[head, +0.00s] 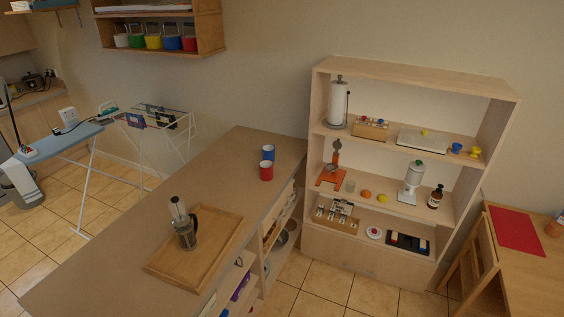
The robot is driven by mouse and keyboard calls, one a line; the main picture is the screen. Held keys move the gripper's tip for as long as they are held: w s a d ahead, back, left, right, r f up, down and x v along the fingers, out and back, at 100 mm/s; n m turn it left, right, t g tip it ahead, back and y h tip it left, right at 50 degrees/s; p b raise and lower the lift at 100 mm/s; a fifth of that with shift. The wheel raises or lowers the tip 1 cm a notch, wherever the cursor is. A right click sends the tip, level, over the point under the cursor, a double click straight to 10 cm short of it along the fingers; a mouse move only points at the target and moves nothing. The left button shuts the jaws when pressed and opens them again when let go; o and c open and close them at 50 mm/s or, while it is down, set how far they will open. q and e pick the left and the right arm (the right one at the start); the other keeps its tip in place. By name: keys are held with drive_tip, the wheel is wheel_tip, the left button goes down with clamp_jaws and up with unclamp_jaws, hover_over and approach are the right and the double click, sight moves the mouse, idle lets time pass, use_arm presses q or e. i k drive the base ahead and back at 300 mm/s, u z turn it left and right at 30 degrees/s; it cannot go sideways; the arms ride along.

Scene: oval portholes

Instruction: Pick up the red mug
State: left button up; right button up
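The red mug (266,171) stands upright on the long wooden counter (225,185), near its right edge toward the far end. A blue mug (268,153) stands just behind it. Neither of my grippers shows in the head view, so I cannot see how they stand relative to the mug.
A wooden tray (163,269) with a French press (186,232) on it lies nearer on the counter. An open shelf unit (312,130) with several objects stands to the right. An ironing board (62,141) and a drying rack (160,118) are at left. Tiled floor (293,270) shows between counter and shelf.

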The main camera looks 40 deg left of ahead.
sight(266, 167)
drive_tip(key=i, duration=1.95)
